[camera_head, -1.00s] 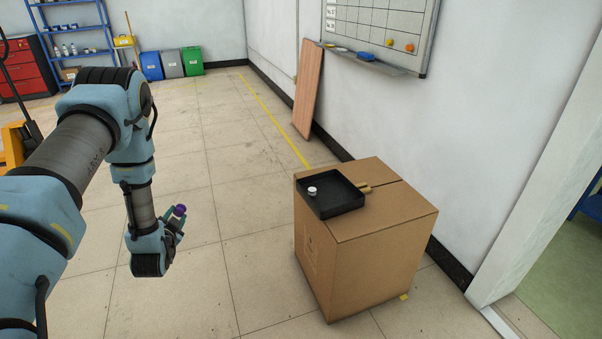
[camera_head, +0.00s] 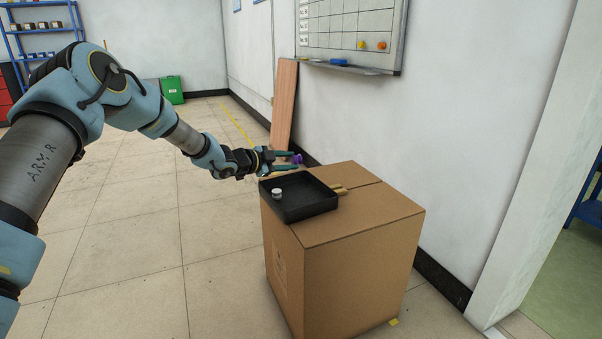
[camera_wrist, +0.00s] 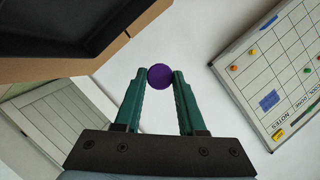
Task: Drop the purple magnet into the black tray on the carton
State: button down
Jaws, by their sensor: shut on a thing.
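The purple magnet (camera_wrist: 160,77) is a small round disc held between the green fingertips of my gripper (camera_wrist: 160,80) in the wrist view. In the head view the magnet (camera_head: 297,159) shows at the end of my gripper (camera_head: 290,160). My gripper is shut on it, held level, and appears above the back edge of the black tray. The black tray (camera_head: 312,209) lies on the near left part of the top of the carton (camera_head: 355,240). Part of the tray (camera_wrist: 60,42) also shows at the upper left of the wrist view.
A small white-topped round thing (camera_head: 277,193) is in the tray's left corner. A yellowish object (camera_head: 340,190) lies on the carton beside the tray. The wall with a whiteboard (camera_head: 350,30) and a leaning wooden board (camera_head: 284,105) are behind. The floor at left is clear.

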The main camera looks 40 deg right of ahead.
jog(key=shift+s+d+r, duration=0.1)
jog(key=shift+d+r, duration=0.05)
jog(key=shift+d, duration=0.35)
jog(key=shift+s+d+r, duration=0.1)
jog(key=shift+d+r, duration=0.05)
jog(key=shift+d, duration=0.3)
jog(key=shift+f+b, duration=0.1)
jog(key=shift+b, duration=0.25)
notch_tip(320, 180, down, 6)
jog(key=b, duration=0.4)
jog(key=shift+r, duration=0.2)
jog(key=shift+c, duration=2.1)
grip_release()
jog(key=v, duration=1)
jog(key=shift+a+p, duration=0.35)
